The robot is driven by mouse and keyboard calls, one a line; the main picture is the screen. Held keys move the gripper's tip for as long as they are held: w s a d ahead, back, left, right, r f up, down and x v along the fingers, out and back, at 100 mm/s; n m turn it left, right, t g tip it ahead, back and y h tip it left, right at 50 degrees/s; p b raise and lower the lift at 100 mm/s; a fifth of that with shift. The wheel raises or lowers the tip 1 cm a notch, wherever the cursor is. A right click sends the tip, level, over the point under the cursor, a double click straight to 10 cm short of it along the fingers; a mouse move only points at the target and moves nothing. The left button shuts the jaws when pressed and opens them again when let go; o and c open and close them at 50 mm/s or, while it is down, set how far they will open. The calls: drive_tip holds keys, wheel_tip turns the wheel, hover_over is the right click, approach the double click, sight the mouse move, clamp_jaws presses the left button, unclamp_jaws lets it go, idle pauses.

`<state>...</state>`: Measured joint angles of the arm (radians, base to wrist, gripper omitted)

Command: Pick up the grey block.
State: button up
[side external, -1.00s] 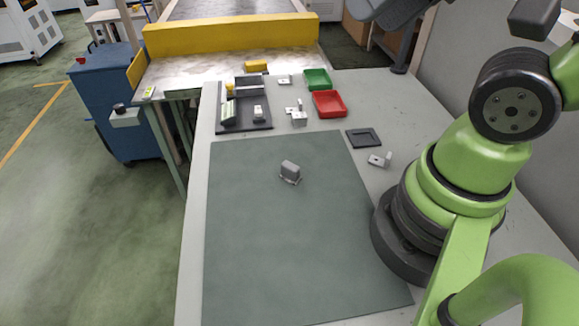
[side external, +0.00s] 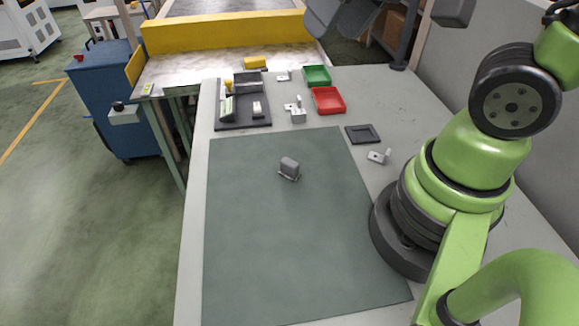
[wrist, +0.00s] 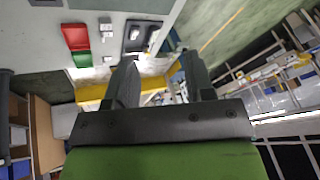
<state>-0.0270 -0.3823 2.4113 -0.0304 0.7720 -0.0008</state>
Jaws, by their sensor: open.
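The grey block (side external: 289,166) stands on the green-grey mat (side external: 280,240), in the mat's upper middle in the side view. It looks like a small rounded block with a light rim at its foot. I cannot make it out in the wrist view. My gripper (wrist: 160,64) shows in the wrist view with its two dark fingers apart and nothing between them. It is well away from the block. In the side view the fingers are not clearly visible.
A red tray (side external: 328,100) and a green tray (side external: 317,76) stand behind the mat. A dark fixture tray (side external: 262,124) with parts stands to their left. A black plate (side external: 363,135) and small metal brackets lie nearby. A yellow barrier (side external: 230,33) crosses the back. The mat around the block is clear.

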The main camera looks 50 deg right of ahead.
drive_tip(key=w+f+n+g+h, duration=0.1)
drive_tip(key=w+f+n+g, duration=0.15)
drive_tip(key=w+f, duration=0.55)
drive_tip(key=g, duration=0.3)
hover_over(288, 161)
drive_tip(key=shift+n, duration=0.35)
wheel_tip(288, 161, down, 14)
drive_tip(key=shift+s+r, duration=0.15)
drive_tip(key=shift+r, duration=0.1)
drive_tip(key=shift+f, duration=3.05)
clamp_jaws()
